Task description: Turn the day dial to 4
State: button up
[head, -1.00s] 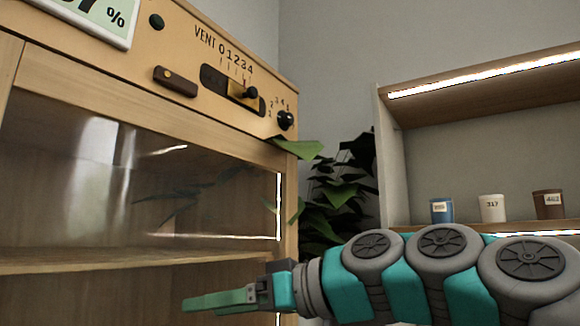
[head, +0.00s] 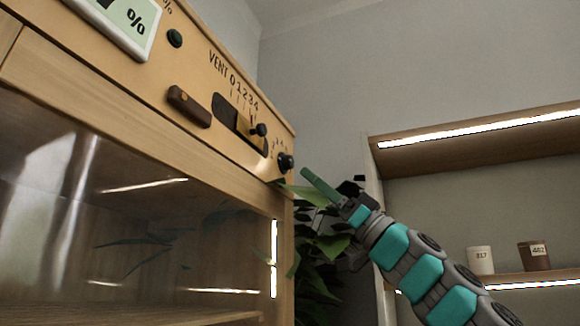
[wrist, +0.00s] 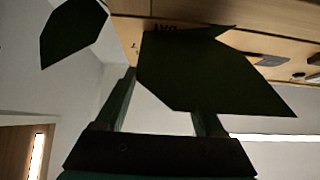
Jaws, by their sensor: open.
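The day dial (head: 286,162) is a small black knob at the right end of the cabinet's wooden top panel, with small numbers around its upper left. Its exact setting is too small to read. My gripper (head: 312,182) is open and empty, just right of and slightly below the dial, apart from it, its green fingers pointing up and left. In the wrist view, dark leaves (wrist: 205,75) cover part of my gripper (wrist: 163,98) and the panel.
A plant (head: 325,245) stands beside the cabinet, its leaves close below the dial and my gripper. The vent slider (head: 258,130) and a brown latch (head: 189,105) sit left of the dial. A lit shelf (head: 470,132) with cups is at right. Air above my gripper is clear.

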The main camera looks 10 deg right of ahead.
aim_at(292, 163)
jog(key=shift+p+x, duration=1.4)
jog(key=shift+x, duration=1.75)
grip_shut()
